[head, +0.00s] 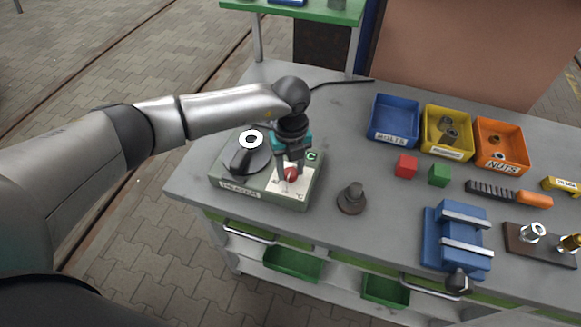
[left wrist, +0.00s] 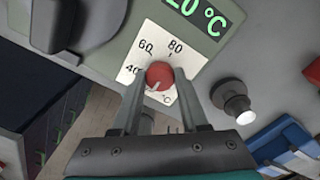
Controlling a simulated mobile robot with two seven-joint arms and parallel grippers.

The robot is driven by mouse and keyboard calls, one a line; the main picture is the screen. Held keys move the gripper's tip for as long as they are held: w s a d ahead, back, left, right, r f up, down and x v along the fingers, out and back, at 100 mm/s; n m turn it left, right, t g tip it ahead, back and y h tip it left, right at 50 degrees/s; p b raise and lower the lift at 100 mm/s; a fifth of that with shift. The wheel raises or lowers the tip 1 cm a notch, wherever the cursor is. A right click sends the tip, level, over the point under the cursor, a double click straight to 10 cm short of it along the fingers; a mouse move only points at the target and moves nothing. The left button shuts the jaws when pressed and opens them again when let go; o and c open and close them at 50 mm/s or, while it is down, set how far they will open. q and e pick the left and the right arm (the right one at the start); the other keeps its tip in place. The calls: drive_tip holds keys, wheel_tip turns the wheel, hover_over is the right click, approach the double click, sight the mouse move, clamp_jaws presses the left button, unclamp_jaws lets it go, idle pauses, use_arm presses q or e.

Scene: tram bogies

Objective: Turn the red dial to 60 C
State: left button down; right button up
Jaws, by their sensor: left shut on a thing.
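The red dial (left wrist: 159,74) sits on a white scale plate (left wrist: 188,92) with the marks 40, 60 and 80 showing; other marks are hidden by my fingers. A pale pointer line on the dial seems to point to the lower left, away from the 60. A green display (left wrist: 196,12), cut by the frame's top edge, appears to read 20 °C. The dial (head: 291,174) is on the front right of the heater box (head: 240,192) in the head view. My left gripper (head: 291,172) points down and is shut on the dial. My right gripper is not in view.
A dark round part with a white ring (head: 251,139) stands on the heater's left side. A dark stepped part (head: 351,198) stands right of the heater. Blue (head: 393,134), yellow and orange bins, coloured cubes and a blue vise (head: 437,240) lie farther right.

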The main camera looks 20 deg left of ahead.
use_arm(q)
drive_tip(key=m+b, duration=0.2)
drive_tip(key=m, duration=0.4)
drive_tip(key=shift+w+b, duration=0.1)
drive_tip(key=shift+b, duration=0.2)
drive_tip(key=m+b, duration=0.3)
drive_tip(key=m, duration=0.2)
drive_tip(key=m+b, duration=0.4)
drive_tip(key=m, duration=0.2)
drive_tip(key=shift+m, duration=0.4)
drive_tip(key=m+b, duration=0.3)
drive_tip(key=m, duration=0.2)
drive_tip(key=shift+d+r+m, duration=0.1)
drive_tip(key=shift+m, duration=0.2)
drive_tip(key=shift+c, duration=2.1)
unclamp_jaws()
